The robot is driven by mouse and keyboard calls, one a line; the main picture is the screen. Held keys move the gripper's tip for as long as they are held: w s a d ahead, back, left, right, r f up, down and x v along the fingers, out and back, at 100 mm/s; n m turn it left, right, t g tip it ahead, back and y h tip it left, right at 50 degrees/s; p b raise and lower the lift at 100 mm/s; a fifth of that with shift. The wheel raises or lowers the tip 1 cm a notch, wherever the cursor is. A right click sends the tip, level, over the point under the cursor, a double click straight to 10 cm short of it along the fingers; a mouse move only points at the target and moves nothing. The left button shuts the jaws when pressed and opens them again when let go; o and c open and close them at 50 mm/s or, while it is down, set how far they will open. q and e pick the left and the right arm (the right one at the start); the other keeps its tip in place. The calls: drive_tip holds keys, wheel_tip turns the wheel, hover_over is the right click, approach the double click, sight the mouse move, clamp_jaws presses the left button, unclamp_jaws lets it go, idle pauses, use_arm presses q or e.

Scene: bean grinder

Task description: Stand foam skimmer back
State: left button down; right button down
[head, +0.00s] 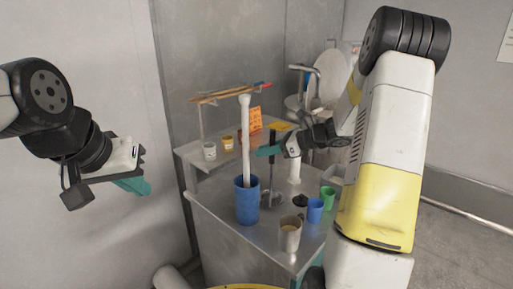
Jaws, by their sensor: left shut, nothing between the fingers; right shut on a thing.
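The foam skimmer (271,178) appears to be the dark upright tool with a thin shaft and a round disc at its lower end. My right gripper (268,151) is shut on its upper part, with teal fingers. The disc is low over the metal table (222,212), just right of a tall blue container (247,204); I cannot tell whether it touches the tabletop. A long white rod with a knob (245,130) stands in the blue container. My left gripper (134,186) is shut and empty, off to the left, away from the table.
A metal mug (290,236), blue cup (315,211), green cup (327,198) and black round piece (300,201) stand at the right front. A white cylinder (294,172) stands behind them. Small jars (228,143) sit on a raised shelf at the back. The table's front left is clear.

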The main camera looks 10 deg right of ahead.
drive_tip(key=c, duration=1.2)
unclamp_jaws()
drive_tip(key=shift+c, duration=0.2)
drive_tip(key=v, duration=0.8)
drive_tip(key=shift+w, duration=0.1)
